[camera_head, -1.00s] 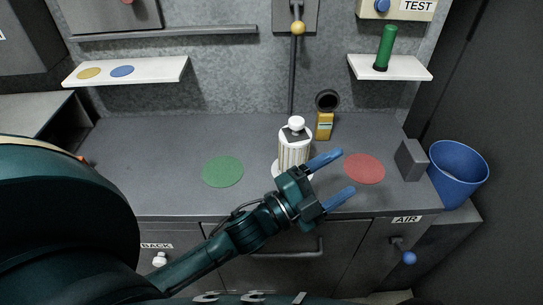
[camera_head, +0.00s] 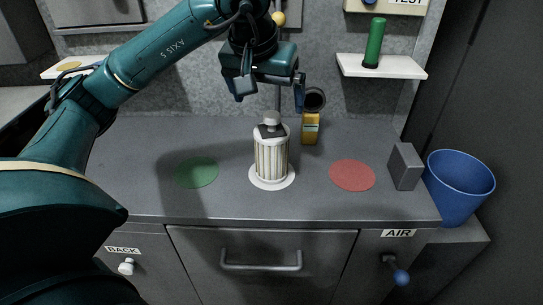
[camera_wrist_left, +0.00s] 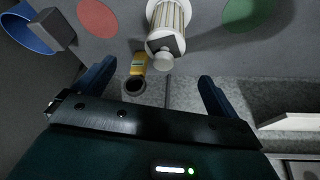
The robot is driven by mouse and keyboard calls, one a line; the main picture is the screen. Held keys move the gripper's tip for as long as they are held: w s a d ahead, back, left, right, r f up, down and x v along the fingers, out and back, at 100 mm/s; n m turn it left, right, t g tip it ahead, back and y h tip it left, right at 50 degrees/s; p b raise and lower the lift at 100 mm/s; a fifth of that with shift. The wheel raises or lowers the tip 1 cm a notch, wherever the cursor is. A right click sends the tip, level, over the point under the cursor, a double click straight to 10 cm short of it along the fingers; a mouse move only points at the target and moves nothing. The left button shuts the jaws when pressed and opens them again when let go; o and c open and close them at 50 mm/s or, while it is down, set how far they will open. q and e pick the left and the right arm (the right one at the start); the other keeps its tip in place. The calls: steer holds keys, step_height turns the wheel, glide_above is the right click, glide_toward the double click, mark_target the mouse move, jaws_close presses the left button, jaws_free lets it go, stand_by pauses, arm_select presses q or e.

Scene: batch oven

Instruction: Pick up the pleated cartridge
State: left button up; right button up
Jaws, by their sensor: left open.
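The pleated cartridge (camera_head: 271,155) stands upright on a white disc (camera_head: 286,184) on the grey counter. It is white with cream pleats, a dark patch near the top and a white knob. My left gripper (camera_head: 270,97) is above the cartridge, open and empty, its fingers apart from it. In the left wrist view the cartridge (camera_wrist_left: 172,22) shows beyond the spread fingers, knob end towards the gripper (camera_wrist_left: 157,84). My right gripper is not in view.
A green disc (camera_head: 198,173) and a red disc (camera_head: 352,176) flank the cartridge. A yellow device (camera_head: 310,129) stands close behind it. A grey block (camera_head: 405,166) and a blue bin (camera_head: 459,186) are at right. A green cylinder (camera_head: 374,43) stands on a shelf.

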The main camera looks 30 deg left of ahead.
mark_target(270, 126)
arm_select(q)
steer(key=x, duration=0.7)
steer(key=shift+w+a+f, duration=0.1)
steer(key=shift+a+f, duration=0.1)
steer(key=shift+a+x, duration=0.2)
steer(key=shift+x, duration=1.1)
steer(key=shift+a+x, duration=0.2)
steer(key=shift+x, duration=1.15)
steer(key=shift+c, duration=0.5)
